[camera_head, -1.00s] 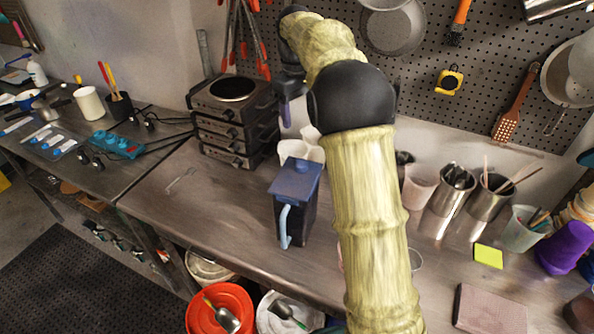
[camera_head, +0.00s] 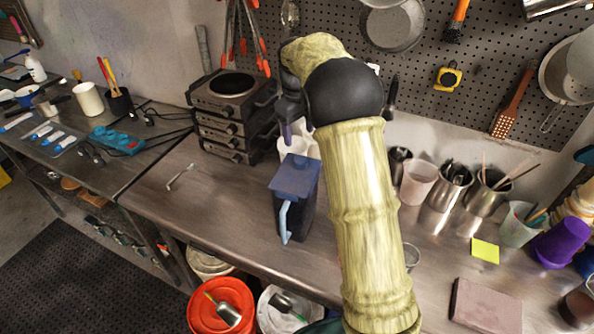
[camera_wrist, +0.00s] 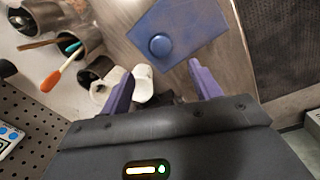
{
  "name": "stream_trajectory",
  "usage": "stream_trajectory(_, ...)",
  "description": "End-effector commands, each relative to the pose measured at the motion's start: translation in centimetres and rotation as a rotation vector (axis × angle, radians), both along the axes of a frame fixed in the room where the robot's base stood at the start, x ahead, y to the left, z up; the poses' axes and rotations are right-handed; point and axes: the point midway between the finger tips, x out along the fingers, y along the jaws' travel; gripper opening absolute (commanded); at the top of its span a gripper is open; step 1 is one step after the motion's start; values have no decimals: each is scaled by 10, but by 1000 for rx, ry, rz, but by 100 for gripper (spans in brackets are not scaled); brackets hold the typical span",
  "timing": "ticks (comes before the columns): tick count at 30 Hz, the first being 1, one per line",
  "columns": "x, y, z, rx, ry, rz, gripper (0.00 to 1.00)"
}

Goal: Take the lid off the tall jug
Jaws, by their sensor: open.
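The tall jug (camera_head: 293,220) stands upright on the bench, dark blue with a light blue handle on its front side. Its flat blue lid (camera_head: 296,176) sits on top. In the wrist view the lid (camera_wrist: 190,32) shows from above with a round knob (camera_wrist: 160,46) on it. My gripper (camera_head: 286,133) is above and slightly behind the lid in the head view. In the wrist view its two purple fingers (camera_wrist: 163,75) are apart and empty, with the knob just beyond their tips. The fingers do not appear to touch the lid.
Stacked hot plates (camera_head: 228,118) stand left of the jug. White cups (camera_head: 312,150) stand close behind it. Steel utensil cups (camera_head: 450,188) stand to the right. Red (camera_head: 222,300) and white buckets sit below the front edge.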

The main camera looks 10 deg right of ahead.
Motion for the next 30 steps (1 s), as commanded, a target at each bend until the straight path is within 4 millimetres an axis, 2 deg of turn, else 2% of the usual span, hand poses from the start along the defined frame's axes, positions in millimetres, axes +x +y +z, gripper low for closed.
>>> stream_trajectory(3, 0, -1, -20, 0, 4, 0, 63)
stream_trajectory(7, 1, -2, -37, -1, 2, 0, 63)
stream_trajectory(21, 0, -1, -47, -1, 2, 2, 63)
stream_trajectory(26, -1, 0, -64, -1, 5, 4, 63)
stream_trajectory(30, -1, -1, -85, -1, 3, 3, 63)
